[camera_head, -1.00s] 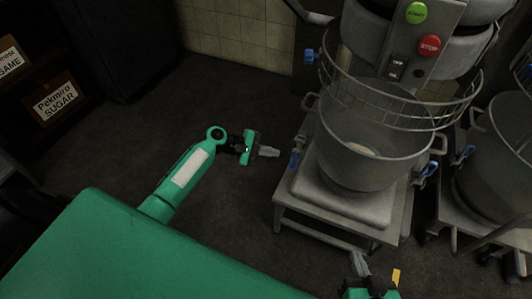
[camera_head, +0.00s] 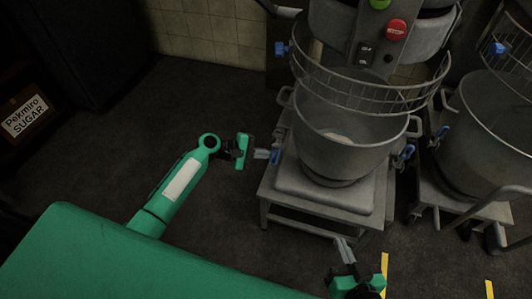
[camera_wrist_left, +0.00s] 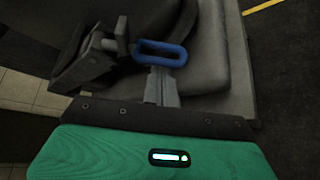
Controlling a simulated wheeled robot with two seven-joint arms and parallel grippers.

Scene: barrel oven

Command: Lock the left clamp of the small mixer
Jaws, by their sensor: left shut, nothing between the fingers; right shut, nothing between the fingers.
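The small mixer holds a grey metal bowl (camera_head: 345,150) with a wire guard (camera_head: 372,92) above it. Its left clamp has a blue loop handle (camera_head: 276,156) on the bowl's left side. The handle also shows in the left wrist view (camera_wrist_left: 162,52), just beyond my fingertips. My left gripper (camera_head: 262,154) is shut and empty, with its tips at or very near the blue handle; I cannot tell if they touch. My right gripper (camera_head: 345,247) is shut and empty in front of the mixer's stand. The right clamp's blue handle (camera_head: 406,152) is on the bowl's other side.
A second mixer bowl (camera_head: 490,135) stands at the right, close to the first. The small mixer's low stand (camera_head: 300,207) rests on the dark floor. A sugar box (camera_head: 25,117) sits on a shelf at the far left. Floor left of the stand is clear.

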